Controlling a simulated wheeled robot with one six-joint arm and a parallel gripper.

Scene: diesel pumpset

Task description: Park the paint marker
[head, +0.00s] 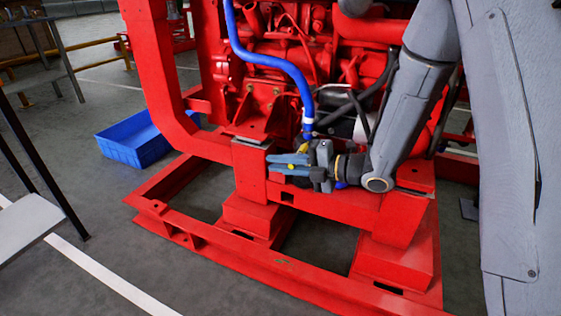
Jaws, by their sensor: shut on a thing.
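My gripper (280,164) reaches in from the right, low in front of the red engine, just above the red base frame. Its jaws point left and are shut on a slim thing that I take to be the paint marker (291,167). Only a small yellow bit of it shows; the fingers hide most of it, so its tilt is unclear. I cannot make out a holder for the marker in this view.
The red engine (275,85) stands on a red base frame (180,227). A blue hose (271,58) hangs down close behind my gripper. A blue crate (133,142) is on the floor at left. A grey stand (25,226) is at the left edge.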

